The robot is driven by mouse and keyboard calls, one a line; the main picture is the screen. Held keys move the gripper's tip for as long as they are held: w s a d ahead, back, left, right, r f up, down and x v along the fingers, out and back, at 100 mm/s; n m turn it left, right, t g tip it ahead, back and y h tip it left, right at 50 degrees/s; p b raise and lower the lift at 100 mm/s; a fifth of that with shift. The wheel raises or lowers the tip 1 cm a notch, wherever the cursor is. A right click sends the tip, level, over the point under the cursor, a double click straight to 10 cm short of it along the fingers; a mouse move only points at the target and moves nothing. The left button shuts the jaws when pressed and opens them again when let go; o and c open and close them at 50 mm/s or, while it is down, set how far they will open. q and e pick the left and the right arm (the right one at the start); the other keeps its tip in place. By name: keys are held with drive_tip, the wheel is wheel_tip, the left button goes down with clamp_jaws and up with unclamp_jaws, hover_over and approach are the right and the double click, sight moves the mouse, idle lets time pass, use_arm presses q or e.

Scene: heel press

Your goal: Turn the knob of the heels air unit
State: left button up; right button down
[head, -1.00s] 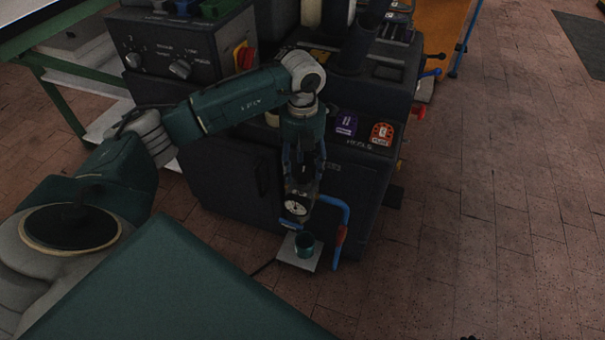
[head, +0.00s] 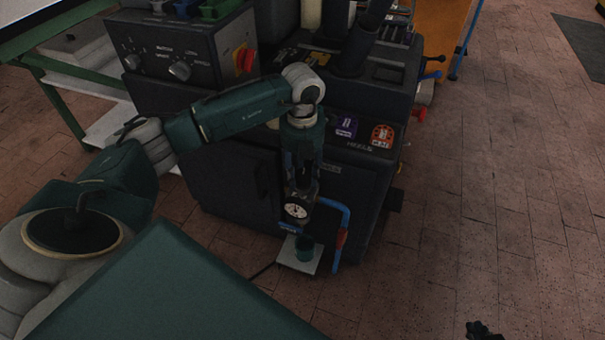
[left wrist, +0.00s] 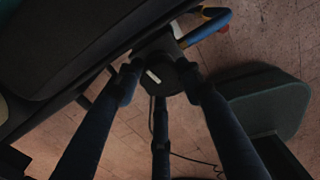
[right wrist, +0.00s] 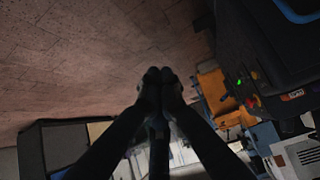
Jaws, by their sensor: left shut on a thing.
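The heels air unit, with a white round gauge (head: 296,211) and a teal bowl (head: 304,248) below it, hangs on the front of the dark heel press. My left gripper (head: 299,187) reaches down from above onto the top of the unit. In the left wrist view its fingers (left wrist: 160,80) are closed around the dark round knob (left wrist: 178,80), which carries a white mark. The fingers hide most of the knob in the head view. My right gripper (head: 480,330) shows at the bottom right edge, far from the unit. In the right wrist view its fingertips (right wrist: 159,78) are together and empty.
A pale plate (head: 309,264) lies below the bowl. The press (head: 225,180) is close behind. The brick floor (head: 480,180) to the right is clear.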

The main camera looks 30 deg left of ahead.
use_arm(q)
drive_tip(key=shift+s+d, duration=0.1)
drive_tip(key=shift+s, duration=0.05)
drive_tip(key=m+p, duration=0.1)
drive_tip(key=m, duration=0.2)
drive_tip(key=shift+f+m, duration=0.1)
drive_tip(key=shift+m, duration=0.3)
drive_tip(key=shift+s+f+m, duration=0.1)
drive_tip(key=shift+s+m, duration=0.05)
drive_tip(key=shift+m, duration=1.35)
use_arm(e)
drive_tip(key=s+d+f+g+h, duration=0.1)
drive_tip(key=s+d+f+g, duration=0.1)
drive_tip(key=s, duration=0.5)
drive_tip(key=shift+s+d+f+g, duration=0.2)
drive_tip(key=shift+d+f+g, duration=0.05)
drive_tip(key=shift+f+g, duration=0.6)
use_arm(q)
drive_tip(key=o, duration=1)
drive_tip(key=shift+c, duration=0.2)
drive_tip(key=shift+o, duration=0.7)
drive_tip(key=shift+a, duration=0.2)
use_arm(e)
drive_tip(key=shift+s, duration=0.1)
use_arm(q)
drive_tip(key=shift+w, duration=0.2)
